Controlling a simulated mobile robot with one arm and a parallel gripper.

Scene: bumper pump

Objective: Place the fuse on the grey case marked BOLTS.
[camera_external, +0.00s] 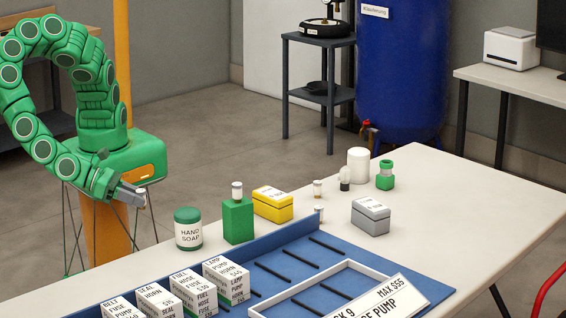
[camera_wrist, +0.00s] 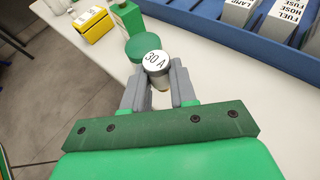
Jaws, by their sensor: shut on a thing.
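My gripper (camera_external: 137,192) is at the left, beyond the table's left edge. In the wrist view my gripper (camera_wrist: 158,88) is shut on a fuse with a silver cap marked 30 A (camera_wrist: 155,62). The held fuse also shows small at the jaws in the external view (camera_external: 141,190). The grey case (camera_external: 371,217) stands on the table at the right, far from my gripper, with a white label on its lid too small to read. Its top looks clear.
Between them stand a hand soap jar (camera_external: 188,229), a green box (camera_external: 237,220) with a fuse-like cylinder on top and a yellow case (camera_external: 272,205). Small parts and a white cylinder (camera_external: 358,165) stand behind the grey case. A blue tray (camera_external: 330,255) with labelled boxes lies in front.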

